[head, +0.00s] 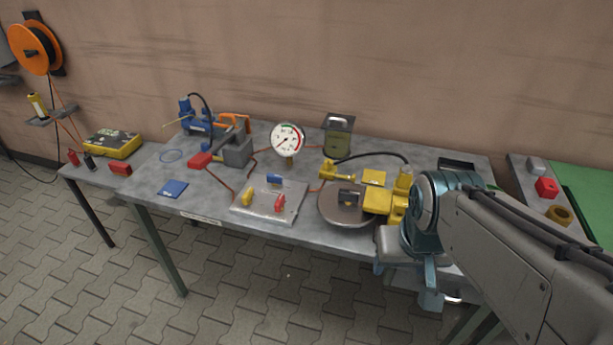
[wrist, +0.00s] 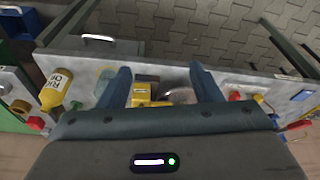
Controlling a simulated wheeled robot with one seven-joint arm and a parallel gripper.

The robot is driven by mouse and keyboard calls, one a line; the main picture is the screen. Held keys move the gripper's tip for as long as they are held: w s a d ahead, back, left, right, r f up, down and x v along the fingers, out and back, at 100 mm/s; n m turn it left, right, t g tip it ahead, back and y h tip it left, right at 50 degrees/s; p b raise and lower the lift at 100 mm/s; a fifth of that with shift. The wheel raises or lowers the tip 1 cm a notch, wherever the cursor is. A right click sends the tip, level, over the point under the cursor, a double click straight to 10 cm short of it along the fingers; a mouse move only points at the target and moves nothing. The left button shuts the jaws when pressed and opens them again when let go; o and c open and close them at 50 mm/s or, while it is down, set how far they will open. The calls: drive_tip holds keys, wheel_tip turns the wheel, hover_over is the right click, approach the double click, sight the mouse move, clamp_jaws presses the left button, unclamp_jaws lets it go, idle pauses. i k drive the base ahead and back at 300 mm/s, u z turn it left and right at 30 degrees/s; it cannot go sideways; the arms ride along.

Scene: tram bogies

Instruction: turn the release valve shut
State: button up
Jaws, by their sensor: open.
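I cannot tell for certain which part is the release valve. A grey plate (head: 263,213) at the table's middle front carries a blue handle (head: 274,180), a yellow handle (head: 248,198) and a red handle (head: 280,203). A round dial gauge (head: 287,140) stands behind it. A red block (head: 200,160) sits beside a grey box (head: 237,150) further left. My gripper (wrist: 162,80) is open and empty at the table's right side, right of the plate. In the wrist view, a yellow block (wrist: 141,92) shows between its fingers. In the head view its fingertips are not clearly seen.
A disc (head: 340,213) with yellow fittings (head: 380,200) lies close left of my gripper. A blue pump (head: 196,120) and a lidded can (head: 338,137) stand at the back. A yellow bottle (wrist: 54,88) shows in the wrist view. The table's front left is mostly clear.

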sight(278, 206)
drive_tip(key=k, duration=0.5)
drive_tip(key=u, duration=0.4)
drive_tip(key=i, duration=1.1)
drive_tip(key=u, duration=0.3)
